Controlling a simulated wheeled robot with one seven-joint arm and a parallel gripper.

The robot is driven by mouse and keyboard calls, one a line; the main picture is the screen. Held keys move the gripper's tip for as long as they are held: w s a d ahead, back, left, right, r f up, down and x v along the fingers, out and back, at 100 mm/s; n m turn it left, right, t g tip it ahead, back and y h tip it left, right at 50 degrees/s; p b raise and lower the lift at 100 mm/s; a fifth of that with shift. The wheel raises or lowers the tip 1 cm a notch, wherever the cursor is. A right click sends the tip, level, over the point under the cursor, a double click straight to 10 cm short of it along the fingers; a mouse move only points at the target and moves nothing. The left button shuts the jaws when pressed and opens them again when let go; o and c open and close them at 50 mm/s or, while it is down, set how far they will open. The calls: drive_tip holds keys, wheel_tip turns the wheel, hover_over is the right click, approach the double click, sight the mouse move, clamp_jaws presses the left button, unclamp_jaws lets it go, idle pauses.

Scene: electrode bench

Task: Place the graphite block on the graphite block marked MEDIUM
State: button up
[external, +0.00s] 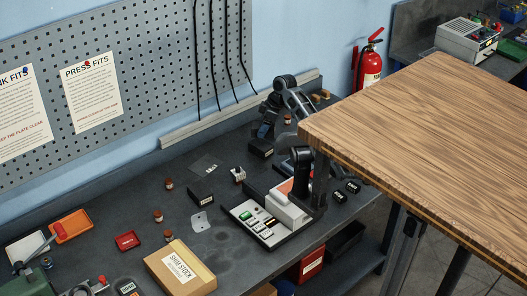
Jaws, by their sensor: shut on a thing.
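My gripper (265,131) is low over the back of the dark bench, left of the wooden tabletop's near corner. It is shut on a dark piece, taken as the graphite block, whose outline is hard to make out at this size. A black block with a pale label (260,148) sits directly below my gripper; I cannot tell whether the held piece touches it. Another black block with a pale label (200,194) lies farther left on the bench. The lettering on both labels is too small to read, so I cannot tell which says MEDIUM.
A black-and-white press fixture (290,211) stands at the bench's front edge. The wooden tabletop (430,120) fills the right and hides part of my arm.

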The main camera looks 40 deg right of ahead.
drive_tip(key=shift+w+a+f, duration=0.25)
drive_tip(key=shift+w+a, duration=0.05)
drive_tip(key=shift+a, duration=0.1)
drive_tip(key=shift+f+p, duration=0.4)
drive_tip(key=shift+f, duration=1.6)
drive_tip(key=o, duration=1.4)
drive_tip(key=shift+f, duration=0.15)
drive_tip(key=b+v, duration=0.1)
drive_tip(key=v, duration=1.1)
